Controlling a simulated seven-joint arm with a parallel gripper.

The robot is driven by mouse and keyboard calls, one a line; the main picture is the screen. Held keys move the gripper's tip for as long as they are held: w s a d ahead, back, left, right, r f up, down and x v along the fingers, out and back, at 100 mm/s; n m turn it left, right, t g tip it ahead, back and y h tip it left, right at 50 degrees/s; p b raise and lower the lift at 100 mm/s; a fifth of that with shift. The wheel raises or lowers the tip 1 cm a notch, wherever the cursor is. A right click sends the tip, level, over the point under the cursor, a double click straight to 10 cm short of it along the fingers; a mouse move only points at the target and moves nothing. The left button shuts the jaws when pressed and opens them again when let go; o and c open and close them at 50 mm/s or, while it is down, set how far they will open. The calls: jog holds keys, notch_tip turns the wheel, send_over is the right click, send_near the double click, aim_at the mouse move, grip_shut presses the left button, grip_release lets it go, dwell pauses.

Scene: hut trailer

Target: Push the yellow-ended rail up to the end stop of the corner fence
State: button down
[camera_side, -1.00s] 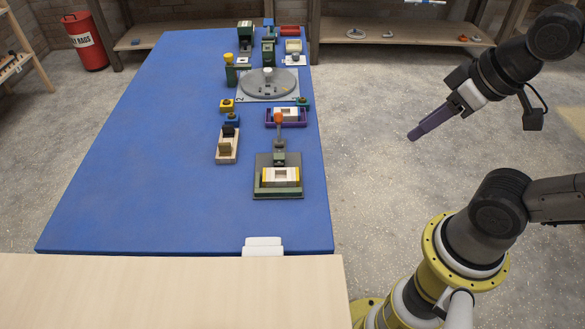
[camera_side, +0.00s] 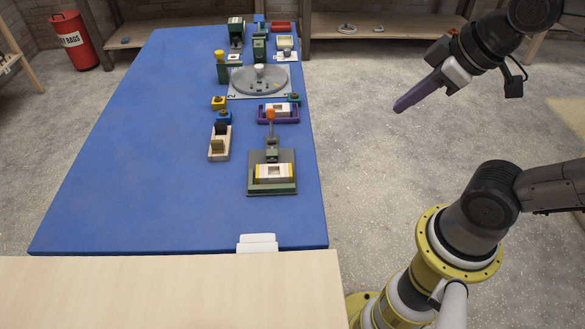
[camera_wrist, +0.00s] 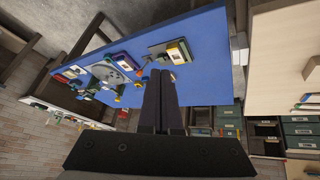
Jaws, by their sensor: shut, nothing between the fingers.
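The yellow-ended rail (camera_side: 274,174) is a pale block with yellow ends and a dark square opening in its middle. It lies on a dark plate near the right edge of the blue table, against or close to the green corner fence (camera_side: 272,189); any gap to the end stop is too small to tell. My gripper (camera_side: 398,108) has long purple fingers, shut and empty. It hangs over the floor right of the table, well apart from the rail.
An orange-knobbed lever (camera_side: 270,116) stands just behind the rail. The blue table's left side (camera_side: 130,150) is clear. A white piece (camera_side: 257,243) sits at the front edge.

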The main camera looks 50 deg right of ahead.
aim_at(274, 174)
jog(key=w+a+f+n+g, duration=0.1)
jog(key=w+f+n+g, duration=0.15)
jog(key=w+f, duration=0.4)
jog(key=w+f+n+g, duration=0.2)
jog(key=w+f+n, duration=0.2)
jog(key=w, duration=0.6)
jog(key=shift+g, duration=0.85)
jog(key=f, duration=1.6)
jog(key=shift+w+a+f, duration=0.1)
jog(key=shift+a+f, duration=0.15)
jog(key=shift+a, duration=0.05)
jog(key=shift+w+a+f, duration=0.2)
jog(key=shift+w+a, duration=0.85)
jog(key=shift+w, duration=0.1)
jog(key=shift+w+a, duration=0.35)
jog(key=shift+a, duration=0.05)
